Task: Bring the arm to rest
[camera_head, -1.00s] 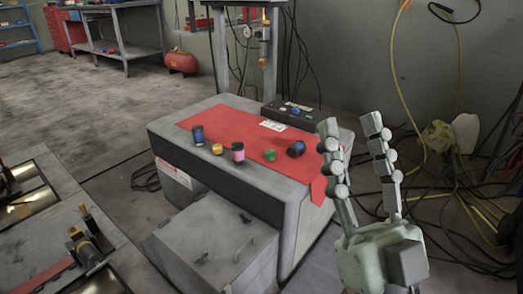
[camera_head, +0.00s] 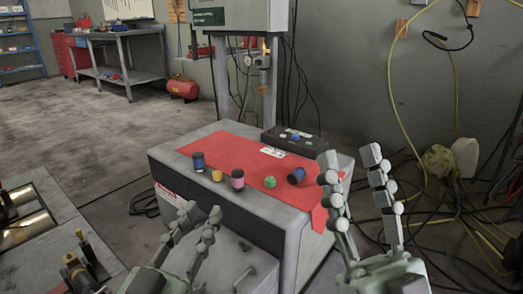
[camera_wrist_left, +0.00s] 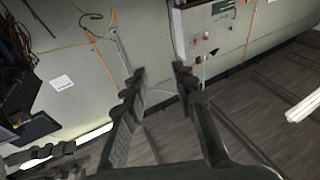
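My left gripper (camera_head: 194,230) is at the lower left of the head view, in front of the grey machine's near side, with its fingers apart and nothing between them. In the left wrist view its fingers (camera_wrist_left: 160,80) are also apart and empty, facing the wall and floor. My right gripper (camera_head: 355,165) stands upright at the right of the head view, open and empty, beside the red-topped machine (camera_head: 225,142).
On the red cover stand a dark can (camera_head: 199,162), a yellow piece (camera_head: 217,175), a pink can (camera_head: 238,180), a green piece (camera_head: 270,182) and a tipped dark-blue can (camera_head: 296,175). A black control box (camera_head: 295,142) sits behind. Cables (camera_head: 450,225) clutter the right floor.

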